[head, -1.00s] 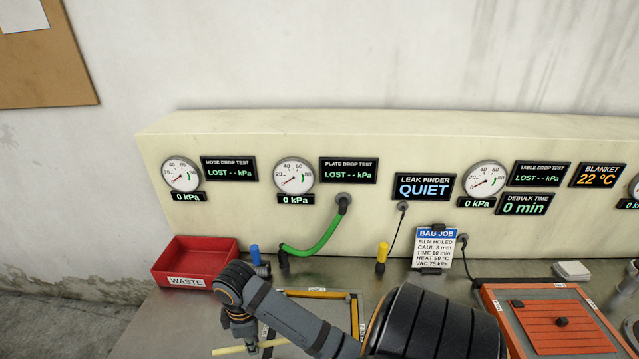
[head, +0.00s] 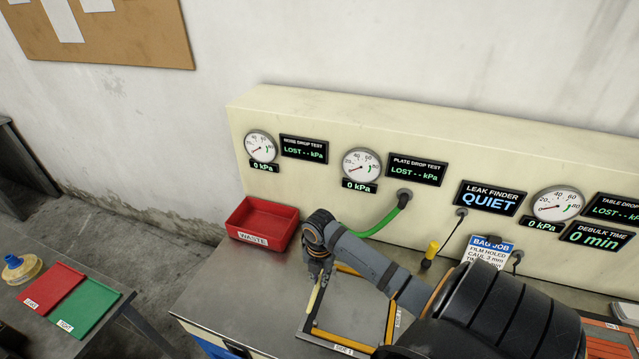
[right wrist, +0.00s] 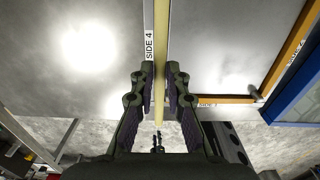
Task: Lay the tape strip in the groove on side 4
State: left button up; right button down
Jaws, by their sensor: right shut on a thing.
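My right gripper (head: 318,278) is shut on the pale yellow tape strip (head: 313,299). In the right wrist view the gripper (right wrist: 160,88) has the strip (right wrist: 161,40) between its fingers, running lengthwise right beside the SIDE 4 label (right wrist: 150,46). The strip lies along the left side of the grey plate (head: 350,313). I cannot tell whether it touches the groove, which the strip and fingers hide. Orange-yellow strips line other sides, including one along the SIDE 1 edge (head: 340,340). My left gripper is not in view.
A red WASTE bin (head: 262,226) stands behind the plate at the left. A green hose (head: 386,222) and a yellow-topped plug (head: 431,252) are at the back. The steel bench (head: 235,300) is clear left of the plate. A side table holds red (head: 52,288) and green trays (head: 83,307).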

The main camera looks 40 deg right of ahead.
jog(key=shift+d+r+p, duration=0.1)
jog(key=shift+p, duration=0.25)
jog(key=b, duration=0.4)
send_over(320, 296)
notch_tip(320, 296, down, 6)
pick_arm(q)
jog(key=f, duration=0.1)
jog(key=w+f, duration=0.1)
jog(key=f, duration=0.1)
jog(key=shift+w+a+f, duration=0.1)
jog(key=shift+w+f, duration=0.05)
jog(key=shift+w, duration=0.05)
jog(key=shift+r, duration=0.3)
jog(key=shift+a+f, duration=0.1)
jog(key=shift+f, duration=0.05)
pick_arm(e)
jog(key=shift+f, duration=0.4)
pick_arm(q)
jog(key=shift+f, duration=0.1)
pick_arm(e)
jog(key=shift+f, duration=0.25)
jog(key=shift+f, duration=0.15)
